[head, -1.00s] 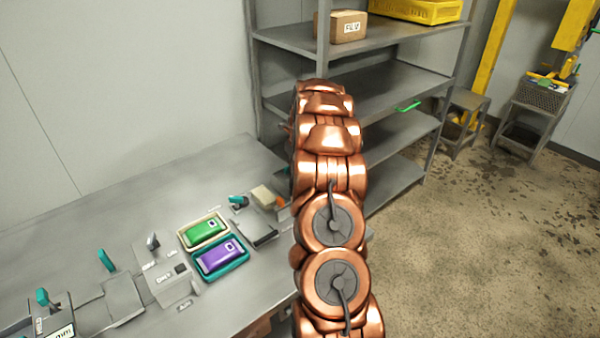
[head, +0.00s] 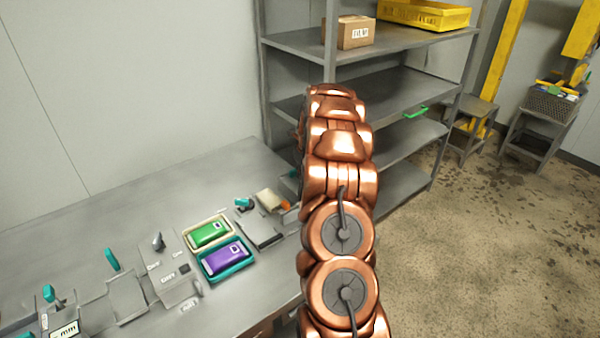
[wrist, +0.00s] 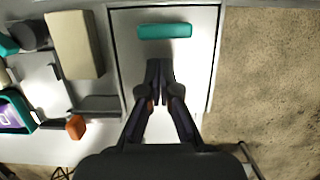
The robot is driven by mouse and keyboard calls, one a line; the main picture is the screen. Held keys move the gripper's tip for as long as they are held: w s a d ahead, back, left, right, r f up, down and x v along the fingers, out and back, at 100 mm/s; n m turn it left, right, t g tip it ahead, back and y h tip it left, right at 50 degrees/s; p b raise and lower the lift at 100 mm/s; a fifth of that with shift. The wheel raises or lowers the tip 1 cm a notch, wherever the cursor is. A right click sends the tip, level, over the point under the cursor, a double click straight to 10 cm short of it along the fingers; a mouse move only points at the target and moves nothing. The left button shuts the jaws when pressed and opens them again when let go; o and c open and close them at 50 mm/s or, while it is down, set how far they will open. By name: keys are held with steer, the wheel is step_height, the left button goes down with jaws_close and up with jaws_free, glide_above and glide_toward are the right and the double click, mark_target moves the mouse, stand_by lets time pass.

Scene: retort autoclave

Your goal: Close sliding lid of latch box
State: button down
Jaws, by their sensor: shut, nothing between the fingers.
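In the wrist view a pale flat panel with dark edge lines (wrist: 195,70) lies under my gripper, and a teal bar handle (wrist: 165,31) sits on it near the top. This looks like the lid of the latch box. My gripper (wrist: 159,64) is shut and empty, its fingertips over the panel just below the handle in the picture; I cannot tell whether they touch the panel. In the head view my arm covers most of this spot, and my gripper is hidden.
To the panel's left are a beige block (wrist: 75,44) and a small orange piece (wrist: 76,127). On the bench, trays hold a green device (head: 209,235) and a purple device (head: 226,258). Teal-handled fixtures stand further left. A grey shelf rack (head: 395,95) stands behind my arm.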

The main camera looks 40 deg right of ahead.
steer(key=shift+s+r, duration=0.15)
steer(key=shift+s, duration=0.95)
steer(key=b+v, duration=0.2)
steer(key=v, duration=0.7)
steer(key=shift+r+b, duration=0.3)
steer(key=shift+b, duration=0.1)
steer(key=shift+a, duration=0.1)
